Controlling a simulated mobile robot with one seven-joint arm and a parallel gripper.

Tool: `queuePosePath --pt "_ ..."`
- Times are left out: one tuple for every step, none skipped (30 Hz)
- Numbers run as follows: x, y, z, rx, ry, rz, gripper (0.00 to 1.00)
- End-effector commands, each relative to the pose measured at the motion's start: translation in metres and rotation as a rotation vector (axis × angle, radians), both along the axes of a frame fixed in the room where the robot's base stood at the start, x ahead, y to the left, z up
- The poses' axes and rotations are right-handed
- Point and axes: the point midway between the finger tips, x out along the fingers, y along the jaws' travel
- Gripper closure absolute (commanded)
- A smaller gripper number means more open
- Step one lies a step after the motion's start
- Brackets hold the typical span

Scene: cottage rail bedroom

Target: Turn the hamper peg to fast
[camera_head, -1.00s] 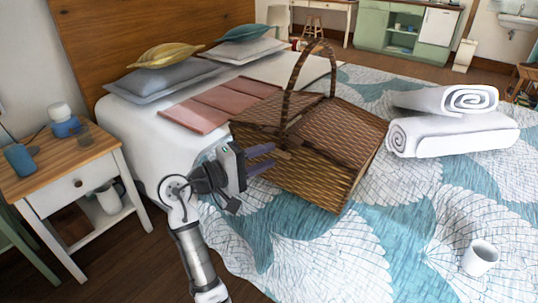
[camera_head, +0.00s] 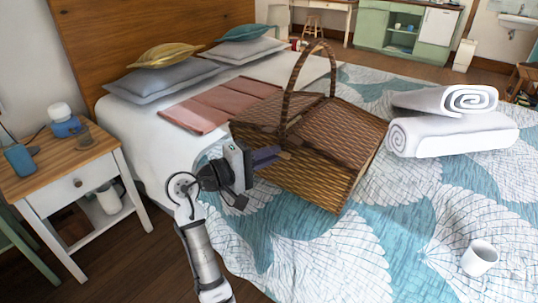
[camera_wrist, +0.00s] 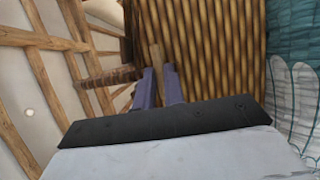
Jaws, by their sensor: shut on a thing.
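The wicker hamper (camera_head: 318,165) stands on the bed with its tall handle (camera_head: 289,98) upright. Its woven side also fills the upper middle of the wrist view (camera_wrist: 212,50). The small wooden peg (camera_wrist: 157,58) shows between the purple fingertips in the wrist view, against the wicker. My gripper (camera_head: 270,156) is at the hamper's near left side. In the wrist view my gripper (camera_wrist: 160,82) is shut on the peg. The fingers hide part of the peg, so how far it is turned is hard to tell.
Rolled white towels (camera_head: 452,135) lie right of the hamper, and a white mug (camera_head: 479,258) stands at the bed's front right. A nightstand (camera_head: 70,168) stands at the left. The patterned bedspread (camera_head: 345,255) is clear in front of the hamper.

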Motion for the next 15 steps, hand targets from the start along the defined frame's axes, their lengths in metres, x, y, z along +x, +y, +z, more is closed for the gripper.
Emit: queuePosePath --pt "0.0000 0.0002 0.0008 -0.006 0.007 0.000 1.00" --pt "0.0000 0.0002 0.0010 -0.012 0.010 0.000 1.00" --pt "0.0000 0.0002 0.0015 -0.021 0.016 0.001 1.00" --pt "0.0001 0.0003 0.0019 -0.029 0.022 0.001 1.00" --pt "0.0001 0.0003 0.0021 -0.040 0.029 0.001 1.00" --pt "0.0000 0.0002 0.0023 -0.055 0.041 0.001 1.00" --pt "-0.0001 0.0000 0.0025 -0.069 0.051 0.000 1.00" --pt "-0.0001 -0.0003 0.0029 -0.083 0.063 0.000 1.00" --pt "-0.0003 -0.0005 0.0029 -0.104 0.078 -0.001 1.00" --pt "-0.0002 -0.0004 0.0029 -0.121 0.090 0.000 1.00" --pt "0.0000 -0.0003 0.0032 -0.141 0.104 0.000 1.00" --pt "-0.0002 -0.0001 0.0028 -0.167 0.124 0.000 1.00" --pt "-0.0003 -0.0002 0.0031 -0.189 0.139 0.000 1.00" --pt "-0.0003 -0.0002 0.0031 -0.210 0.154 0.001 1.00" --pt "-0.0005 -0.0007 0.0027 -0.239 0.177 0.000 1.00"
